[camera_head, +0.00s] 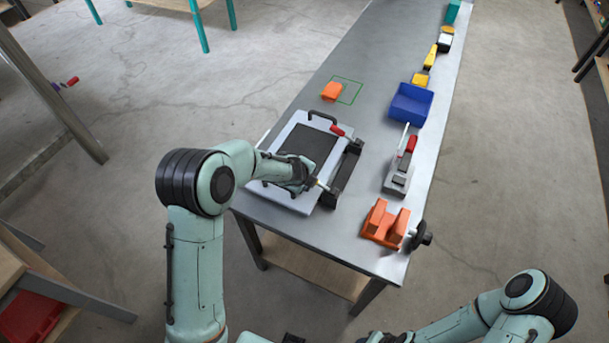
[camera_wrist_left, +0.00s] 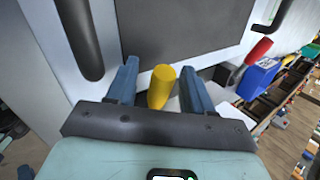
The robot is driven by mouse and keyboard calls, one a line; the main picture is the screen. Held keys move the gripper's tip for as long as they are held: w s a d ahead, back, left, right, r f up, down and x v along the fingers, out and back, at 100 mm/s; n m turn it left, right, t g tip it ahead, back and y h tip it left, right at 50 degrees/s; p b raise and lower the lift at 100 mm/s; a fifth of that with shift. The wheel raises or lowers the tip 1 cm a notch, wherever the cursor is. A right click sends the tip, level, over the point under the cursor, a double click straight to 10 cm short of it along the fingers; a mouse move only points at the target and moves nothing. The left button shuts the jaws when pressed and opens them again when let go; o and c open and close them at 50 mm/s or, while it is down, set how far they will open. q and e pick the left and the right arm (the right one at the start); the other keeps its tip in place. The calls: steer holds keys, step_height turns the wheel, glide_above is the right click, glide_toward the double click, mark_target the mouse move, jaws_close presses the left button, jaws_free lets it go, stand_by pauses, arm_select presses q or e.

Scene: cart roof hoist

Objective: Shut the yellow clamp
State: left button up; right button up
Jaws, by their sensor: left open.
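The yellow clamp (camera_wrist_left: 160,86) shows in the left wrist view as a short yellow handle standing between the two blue fingers of my left gripper (camera_wrist_left: 156,84). The fingers are open, with a gap visible on each side of the handle. In the head view my left gripper (camera_head: 312,181) is at the near right part of a white panel (camera_head: 297,129) with a dark grey pad, and mostly hides the clamp. My right gripper is at the bottom edge of the head view (camera_head: 385,338), away from the table; its fingers are not clear.
A red-handled clamp (camera_head: 337,130) is at the panel's far right. Black handles (camera_head: 322,116) stand on the panel. To the right are a grey toggle fixture (camera_head: 398,181), an orange block fixture (camera_head: 380,226) and a blue bin (camera_head: 411,105). An orange piece (camera_head: 331,91) lies beyond the panel.

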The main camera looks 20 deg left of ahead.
arm_select(q)
steer(key=p+v, duration=0.2)
steer(key=v, duration=1.1)
arm_select(e)
steer(key=w+r, duration=0.3)
steer(key=shift+r, duration=0.15)
arm_select(q)
steer(key=shift+r, duration=0.1)
arm_select(e)
steer(key=shift+s, duration=0.1)
